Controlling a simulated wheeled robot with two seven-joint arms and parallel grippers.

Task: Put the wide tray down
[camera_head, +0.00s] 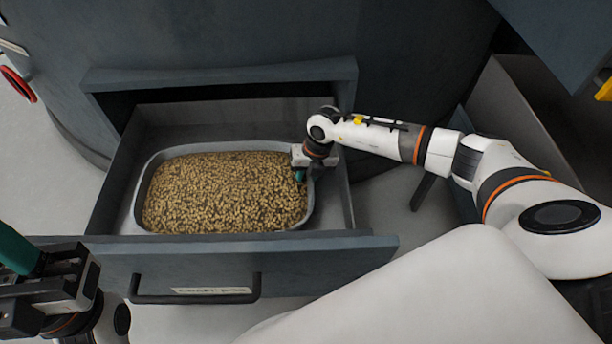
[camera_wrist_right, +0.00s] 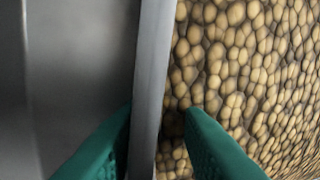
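The wide tray (camera_head: 314,200), filled with tan pellets (camera_head: 225,190), sits inside the pulled-out grey drawer (camera_head: 170,250). My right gripper (camera_head: 300,176) is at the tray's right rim. In the right wrist view its green fingers (camera_wrist_right: 158,108) straddle the tray's rim (camera_wrist_right: 152,70), one on the outside and one over the pellets. A gap shows between the inner finger and the rim, so it looks open around the rim. My left gripper (camera_head: 18,250) is at the lower left, outside the drawer and away from the tray; its fingertips are partly out of view.
The drawer front has a dark handle (camera_head: 195,298) and a label. A large dark round housing (camera_head: 240,40) stands behind. Another open grey compartment (camera_head: 510,105) is at the right. A red ring (camera_head: 18,84) shows at the far left. Floor (camera_head: 50,190) is clear left of the drawer.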

